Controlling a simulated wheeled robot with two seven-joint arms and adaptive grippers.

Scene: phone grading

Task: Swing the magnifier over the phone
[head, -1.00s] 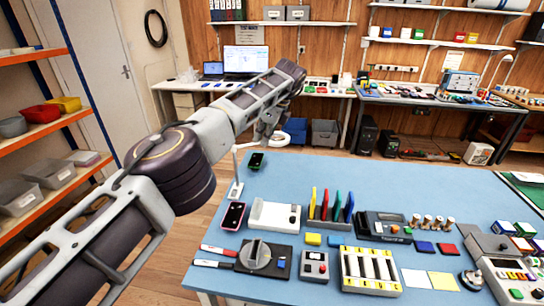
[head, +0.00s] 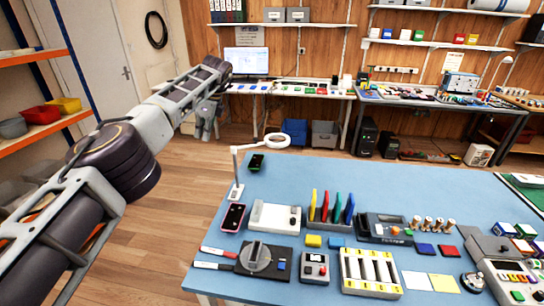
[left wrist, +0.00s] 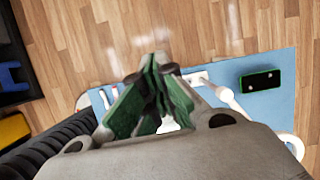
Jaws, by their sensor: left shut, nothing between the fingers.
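The white magnifier has a ring head (head: 277,141) on a thin arm, with its base (head: 236,191) on the blue table's left side. The ring is up and to the right of a dark green-edged phone (head: 256,162) lying on the table. A pink-edged phone (head: 233,217) lies just in front of the base. My left gripper (head: 206,134) is shut and empty, off the table's left edge and apart from the magnifier. In the left wrist view the shut fingers (left wrist: 155,75) are blurred; the green-edged phone (left wrist: 260,80) and part of the ring (left wrist: 291,146) show at right.
The blue table (head: 400,185) holds a white device (head: 274,216), colored upright cards (head: 335,207) in a rack and a black dial box (head: 264,258). Orange shelves with bins stand at left. The wooden floor between shelves and table is clear.

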